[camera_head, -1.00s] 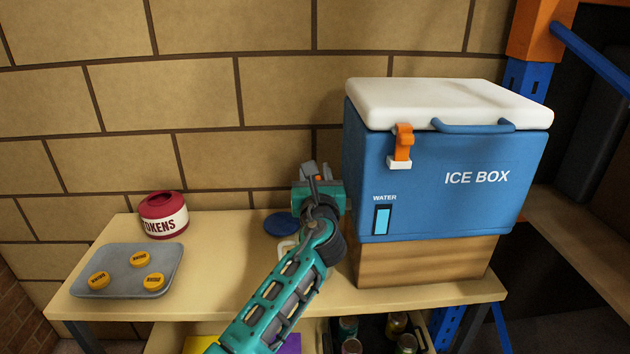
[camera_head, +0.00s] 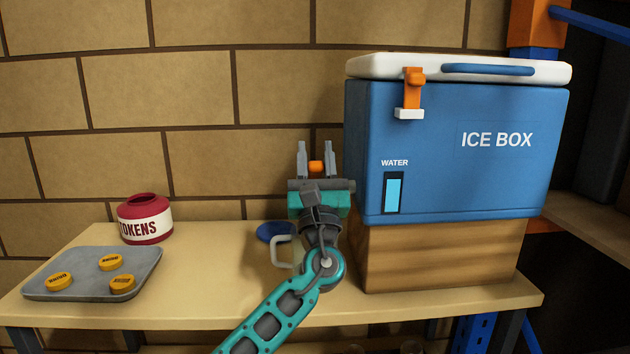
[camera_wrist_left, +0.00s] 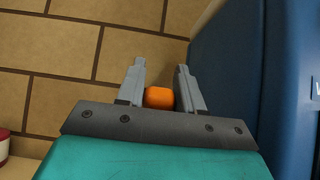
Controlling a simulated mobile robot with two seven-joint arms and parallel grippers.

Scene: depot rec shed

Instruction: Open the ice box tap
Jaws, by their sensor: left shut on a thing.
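The blue ice box (camera_head: 460,190) with a white lid stands on a wooden block at the right of the bench. My left gripper (camera_head: 316,160) is just left of the box, fingers pointing away from me. It is shut on a small orange piece, which looks like the tap handle (camera_head: 316,167). In the left wrist view the orange piece (camera_wrist_left: 158,98) sits between the fingers (camera_wrist_left: 160,85), close to the palm. The rest of the tap is hidden behind my gripper. A pale mug (camera_head: 281,252) stands below, partly hidden by my arm. My right gripper is out of view.
An orange latch (camera_head: 412,92) is on the box front, above a water gauge (camera_head: 394,192). A red token pot (camera_head: 145,220) and a grey tray (camera_head: 60,262) with yellow tokens are on the bench (camera_head: 210,275) at left. A blue disc (camera_head: 274,231) lies behind the mug.

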